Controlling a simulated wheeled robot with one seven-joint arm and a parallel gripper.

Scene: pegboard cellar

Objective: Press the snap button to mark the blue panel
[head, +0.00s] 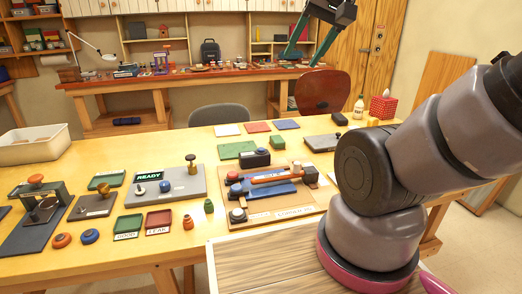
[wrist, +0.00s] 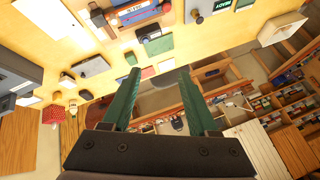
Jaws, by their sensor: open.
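A flat blue panel (head: 287,124) lies at the back of the yellow table, beside a red panel (head: 257,127) and a white panel (head: 227,130). A black box (head: 255,158) stands in front of them by a green mat (head: 233,150). I cannot tell which part is the snap button. My gripper (head: 300,60) is open and empty, high above and beyond the table; its green fingers also show in the wrist view (wrist: 160,75).
A grey plate with a READY sign (head: 149,176), small trays and a press (head: 40,205) crowd the left. A workbench (head: 210,75) and chairs (head: 323,92) are behind.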

